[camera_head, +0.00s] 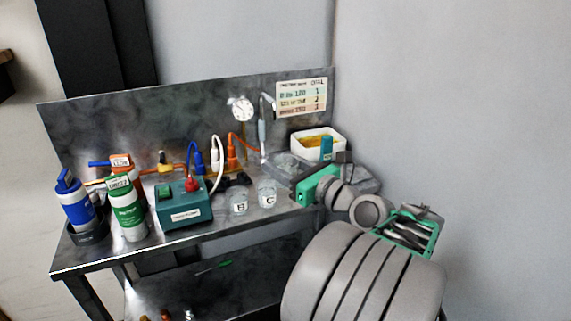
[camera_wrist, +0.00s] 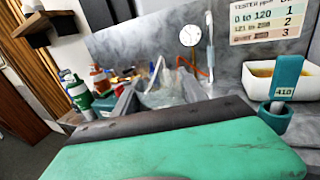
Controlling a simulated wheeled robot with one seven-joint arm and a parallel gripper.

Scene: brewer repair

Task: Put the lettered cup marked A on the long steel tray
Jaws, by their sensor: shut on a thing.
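My gripper (camera_head: 300,183) is at the right end of the steel bench, its green body filling the foreground of the wrist view. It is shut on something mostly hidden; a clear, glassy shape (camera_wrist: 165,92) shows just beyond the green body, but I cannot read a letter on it. Cup B (camera_head: 239,204) and cup C (camera_head: 267,196) stand upright on the bench left of my gripper. No letter A is readable in either view.
A white tub with yellow contents (camera_head: 333,136) and a teal holder (camera_head: 326,148) stand behind my gripper. A teal box (camera_head: 184,212), a green bottle (camera_head: 128,218) and a blue bottle (camera_head: 75,200) stand at left. A gauge (camera_head: 242,108) and hoses are by the back panel.

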